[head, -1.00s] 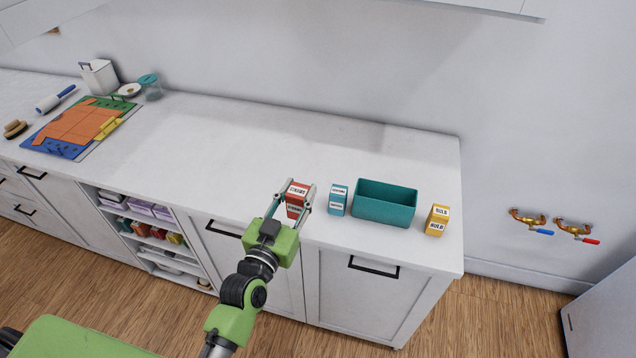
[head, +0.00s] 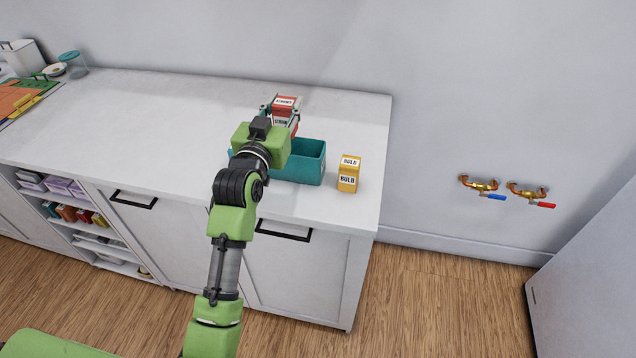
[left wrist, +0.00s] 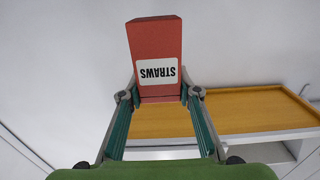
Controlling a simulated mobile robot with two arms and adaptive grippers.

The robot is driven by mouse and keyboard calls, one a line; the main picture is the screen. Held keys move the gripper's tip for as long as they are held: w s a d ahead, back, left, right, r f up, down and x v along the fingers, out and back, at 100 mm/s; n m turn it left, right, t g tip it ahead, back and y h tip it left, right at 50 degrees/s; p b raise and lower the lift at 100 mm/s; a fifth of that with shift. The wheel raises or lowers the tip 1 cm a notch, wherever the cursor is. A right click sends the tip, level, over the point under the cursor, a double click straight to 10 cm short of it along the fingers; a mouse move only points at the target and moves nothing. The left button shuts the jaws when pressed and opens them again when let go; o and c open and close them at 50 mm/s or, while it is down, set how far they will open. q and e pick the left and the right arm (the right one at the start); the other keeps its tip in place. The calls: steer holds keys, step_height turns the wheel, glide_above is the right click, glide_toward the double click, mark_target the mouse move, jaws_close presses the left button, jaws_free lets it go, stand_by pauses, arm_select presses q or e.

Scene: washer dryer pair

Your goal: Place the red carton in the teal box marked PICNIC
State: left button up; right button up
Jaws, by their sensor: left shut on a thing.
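The red carton (head: 284,104), labelled STRAWS, is raised in my left gripper (head: 281,116), near the teal box in the head view. The left wrist view shows the red carton (left wrist: 155,45) between the two fingertips, its label upside down. The teal box (head: 307,170) stands open on the white counter, partly hidden by my left arm. No PICNIC marking shows on its visible side. I cannot tell whether the carton is directly over the box or behind it. My right gripper is not in view.
A yellow carton labelled BULB (head: 348,174) stands just right of the teal box. Brass taps (head: 500,188) are on the wall at right. A wooden surface (left wrist: 250,108) shows in the left wrist view.

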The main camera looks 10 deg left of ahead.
arm_select(q)
steer(key=shift+w+d+f, duration=0.15)
steer(key=shift+w+d, duration=0.05)
steer(key=shift+w, duration=0.05)
steer(key=f, duration=0.5)
steer(key=shift+a+f+p, duration=0.2)
steer(key=shift+f+p, duration=0.15)
step_height(320, 180, down, 4)
steer(key=shift+d+r, duration=0.1)
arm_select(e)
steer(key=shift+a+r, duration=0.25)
arm_select(q)
steer(key=shift+s+f, duration=0.1)
steer(key=shift+f, duration=0.55)
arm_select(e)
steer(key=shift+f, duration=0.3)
arm_select(q)
steer(key=o, duration=1.1)
steer(key=shift+f, duration=0.1)
